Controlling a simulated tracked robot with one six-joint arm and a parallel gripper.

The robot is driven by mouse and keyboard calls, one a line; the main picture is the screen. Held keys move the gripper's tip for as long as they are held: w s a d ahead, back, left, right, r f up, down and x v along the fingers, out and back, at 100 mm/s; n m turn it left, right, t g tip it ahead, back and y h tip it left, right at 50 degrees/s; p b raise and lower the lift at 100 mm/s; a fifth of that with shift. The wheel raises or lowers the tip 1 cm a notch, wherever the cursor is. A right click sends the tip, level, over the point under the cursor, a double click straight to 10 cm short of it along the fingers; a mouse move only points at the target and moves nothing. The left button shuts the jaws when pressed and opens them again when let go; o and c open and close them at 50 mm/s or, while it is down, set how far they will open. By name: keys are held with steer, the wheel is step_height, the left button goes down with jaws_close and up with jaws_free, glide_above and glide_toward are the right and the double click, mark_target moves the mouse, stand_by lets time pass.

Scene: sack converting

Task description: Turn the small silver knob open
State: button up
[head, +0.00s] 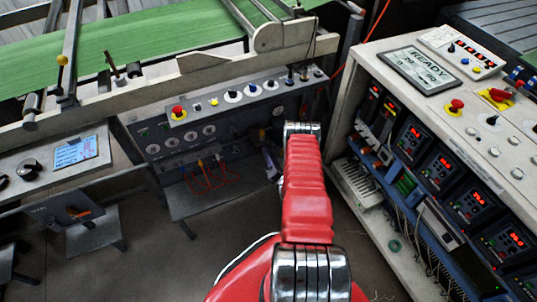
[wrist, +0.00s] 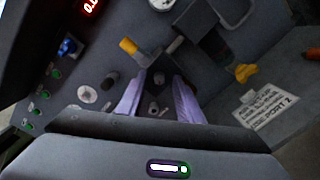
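In the wrist view, my gripper (wrist: 160,78) has two pale purple fingers that stand apart over a grey panel. A small silvery knob-like part (wrist: 158,79) shows in the gap between the fingertips. I see no finger clearly touching it, and I cannot tell whether it is turned open or closed. Another small metal fitting shows lower between the fingers, partly in shadow. In the head view, my red arm reaches down to the right end of the grey control panel (head: 225,108) and hides most of my gripper and the silver knob.
Around the fingers in the wrist view are a yellow knob (wrist: 128,46), a dark knob (wrist: 111,80), a white dial (wrist: 88,94), a yellow wing-shaped handle (wrist: 245,72) and a printed label (wrist: 266,107). In the head view, a white console (head: 444,95) stands close on the right.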

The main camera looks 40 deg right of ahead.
steer(key=shift+w+d, duration=0.1)
steer(key=shift+w, duration=0.2)
steer(key=shift+c, duration=0.4)
jaws_close()
